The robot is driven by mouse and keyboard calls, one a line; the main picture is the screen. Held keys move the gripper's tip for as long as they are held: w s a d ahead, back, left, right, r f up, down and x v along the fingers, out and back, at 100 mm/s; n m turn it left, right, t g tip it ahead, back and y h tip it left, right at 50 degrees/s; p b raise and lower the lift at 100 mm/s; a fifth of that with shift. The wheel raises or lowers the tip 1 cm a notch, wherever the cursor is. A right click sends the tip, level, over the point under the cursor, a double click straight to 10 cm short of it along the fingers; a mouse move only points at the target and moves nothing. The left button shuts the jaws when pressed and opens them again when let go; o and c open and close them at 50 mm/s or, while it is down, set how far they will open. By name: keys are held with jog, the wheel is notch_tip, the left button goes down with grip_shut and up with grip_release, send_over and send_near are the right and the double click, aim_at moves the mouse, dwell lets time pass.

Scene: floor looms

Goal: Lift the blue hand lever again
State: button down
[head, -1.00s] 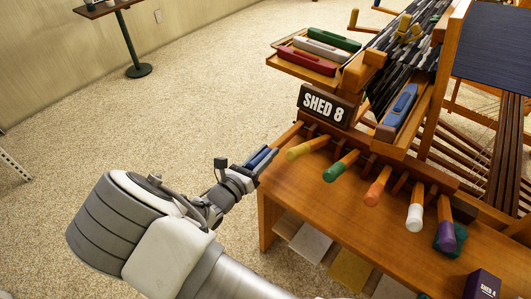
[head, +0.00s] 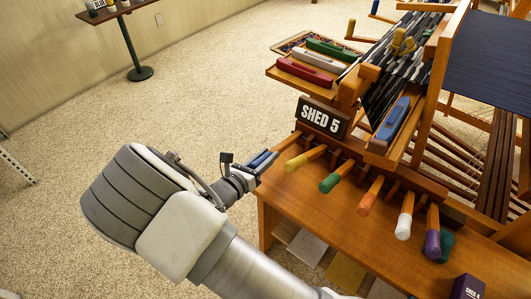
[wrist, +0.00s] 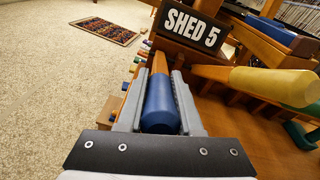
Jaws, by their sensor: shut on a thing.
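The blue hand lever (wrist: 160,105) is at the left end of the lever row, its blue grip pointing toward me on a wooden stem. My gripper (wrist: 161,90) is shut on this blue grip, with one grey finger along each side. In the head view my gripper (head: 260,161) is at the left end of the lever row, and the fingers partly hide the blue lever. A sign (head: 323,117) above the levers reads "SHED 5"; it also shows in the wrist view (wrist: 193,31).
To the right stand the yellow (head: 305,159), green (head: 331,182), orange (head: 369,195), white (head: 404,226) and purple (head: 432,243) levers; the yellow one is closest to my gripper. A wooden shelf (head: 305,207) lies below them. Carpet to the left is open.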

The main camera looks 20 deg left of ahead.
aim_at(271, 151)
jog(key=shift+w+d+r+g+y+p, duration=0.1)
jog(key=shift+w+r+g+p, duration=0.2)
jog(key=shift+r+p, duration=0.45)
jog(key=shift+w+d+r+g+y+p, duration=0.1)
jog(key=shift+r+g+p, duration=0.35)
jog(key=shift+p, duration=0.45)
jog(key=shift+w+r+g+y+p, duration=0.1)
jog(key=shift+w+r+g+p, duration=0.15)
jog(key=shift+r+p, duration=0.55)
jog(key=shift+w+r+g+p, duration=0.25)
jog(key=shift+g+p, duration=0.25)
jog(key=shift+p, duration=0.25)
jog(key=c, duration=0.6)
grip_release()
jog(key=shift+o, duration=0.2)
jog(key=p+v, duration=0.2)
jog(key=v, duration=1.5)
jog(key=shift+s+d+r, duration=0.15)
jog(key=shift+d+r, duration=0.05)
jog(key=shift+d, duration=0.05)
